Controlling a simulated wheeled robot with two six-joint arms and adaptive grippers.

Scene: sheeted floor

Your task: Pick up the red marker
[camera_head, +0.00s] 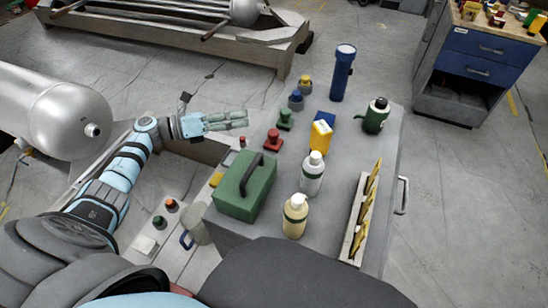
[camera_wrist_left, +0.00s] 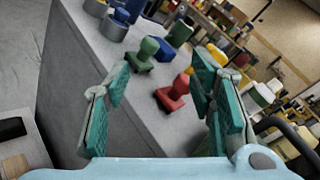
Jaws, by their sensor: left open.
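A red knobbed, stamp-like piece (camera_head: 273,139) stands on the grey table top (camera_head: 240,230), near its left edge. It is the clearest red thing, and I cannot tell for sure that it is the marker. A smaller red-topped thing (camera_head: 242,142) shows just left of it. My left gripper (camera_head: 240,120) is open and empty, above and left of the red piece, its fingers pointing right. In the left wrist view, the red piece (camera_wrist_left: 172,93) shows beyond and between the spread teal fingers (camera_wrist_left: 165,100), not touching them. My right gripper is not in view.
A green knobbed piece (camera_head: 285,119) stands just behind. A green toolbox (camera_head: 246,186), a yellow container (camera_head: 320,137), white bottle (camera_head: 312,174), cream bottle (camera_head: 295,216), green canister (camera_head: 376,115) and blue flashlight (camera_head: 342,73) stand around. Table's right middle is clear.

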